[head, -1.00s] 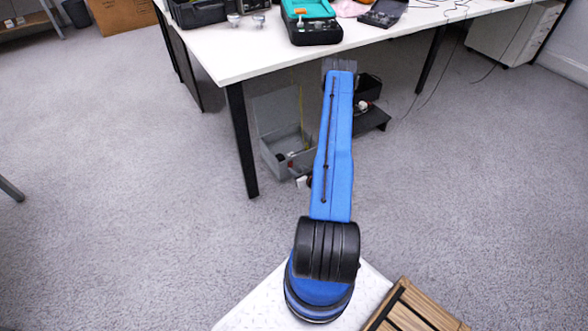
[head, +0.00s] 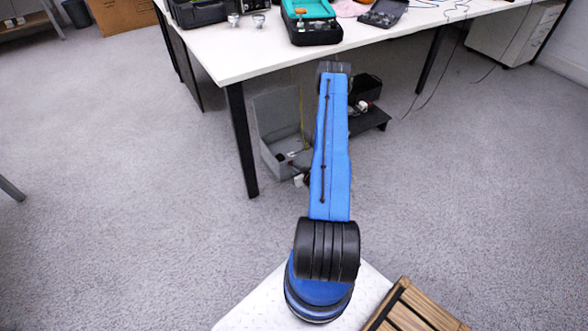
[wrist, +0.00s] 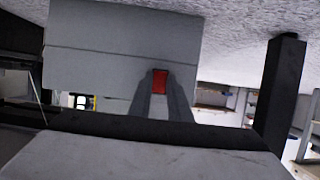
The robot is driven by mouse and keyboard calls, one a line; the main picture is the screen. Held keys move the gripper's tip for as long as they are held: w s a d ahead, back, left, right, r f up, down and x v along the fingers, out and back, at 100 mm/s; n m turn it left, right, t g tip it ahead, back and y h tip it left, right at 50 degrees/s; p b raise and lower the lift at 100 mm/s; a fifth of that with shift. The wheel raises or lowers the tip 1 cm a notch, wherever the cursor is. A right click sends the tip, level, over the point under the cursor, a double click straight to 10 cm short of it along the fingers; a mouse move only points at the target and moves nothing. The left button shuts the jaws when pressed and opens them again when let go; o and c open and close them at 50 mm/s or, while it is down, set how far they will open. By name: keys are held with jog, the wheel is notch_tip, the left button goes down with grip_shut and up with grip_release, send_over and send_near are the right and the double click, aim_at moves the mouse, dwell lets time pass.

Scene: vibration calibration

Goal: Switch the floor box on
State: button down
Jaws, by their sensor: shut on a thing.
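The grey open box on the floor, which I take to be the floor box (head: 272,167), is under the table, left of my arm. A grey panel stands up at its back, and small items lie inside. In the wrist view a pale grey panel (wrist: 100,45) fills the upper left. My gripper (wrist: 160,75) shows there as two grey fingers shut around a small red piece (wrist: 160,82), in front of the panel's lower right part. I cannot tell if the red piece is the box's switch. In the head view my arm hides the fingertips.
The white table (head: 225,62) is above the box, with a black leg (head: 242,140) close to its left. A dark low shelf (head: 370,120) with a black bin is to the right of my arm. Cables hang at the right. The carpet in front is clear.

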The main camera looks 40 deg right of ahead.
jog(key=shift+f+t, duration=0.25)
jog(key=shift+t, duration=0.45)
jog(key=shift+f+t, duration=0.2)
jog(key=shift+t, duration=0.5)
jog(key=c, duration=1.6)
grip_release()
jog(key=shift+h, duration=0.4)
jog(key=shift+c, duration=0.2)
jog(key=v, duration=1.7)
jog(key=shift+s, duration=0.25)
jog(key=shift+w+r, duration=0.1)
